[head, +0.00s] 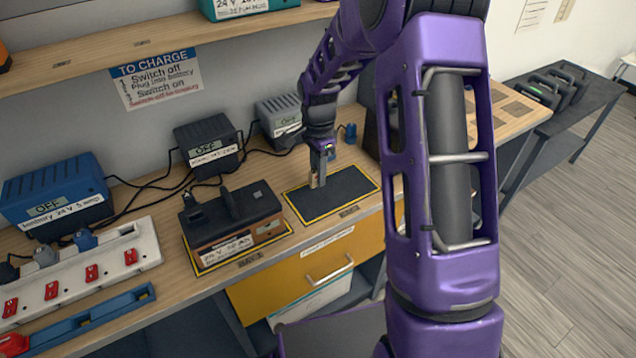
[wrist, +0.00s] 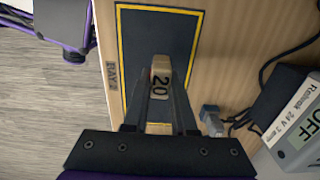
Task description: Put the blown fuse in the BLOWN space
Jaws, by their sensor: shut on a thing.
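My gripper (head: 318,172) is shut on a small tan fuse (head: 314,181) over a dark mat with a yellow border (head: 345,188). In the wrist view the fuse (wrist: 160,82) shows a dark "20" between the fingertips of my gripper (wrist: 160,95), with the mat (wrist: 138,35) behind it. Whether the fuse is blown, I cannot tell. I also cannot tell if it touches the mat. The mat's label (wrist: 112,75) seems to start with "BAY". I can read no BLOWN marking in either view.
A brown and black battery (head: 233,222) stands on a yellow-edged space left of the mat. Chargers marked OFF (head: 210,148) line the wall. A blue plug (head: 350,132) stands behind the mat.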

